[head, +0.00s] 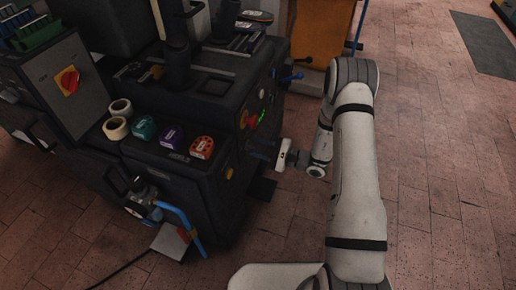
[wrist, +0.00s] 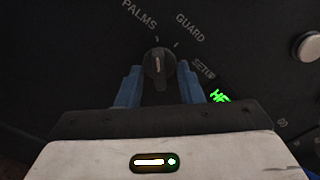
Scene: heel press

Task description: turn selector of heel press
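The selector is a dark round knob (wrist: 158,66) on the black panel of the heel press (head: 205,165). Labels PALMS, GUARD and SETUP arc above and to its right. Its raised grip stands roughly upright in the wrist view; which label it points at is hard to tell. My gripper (wrist: 159,82) has its two blue fingers on either side of the knob, apart, with narrow dark gaps showing. Whether the tips reach past the knob's face is unclear. In the head view my gripper (head: 264,150) is at the press's right side, and the knob cannot be made out.

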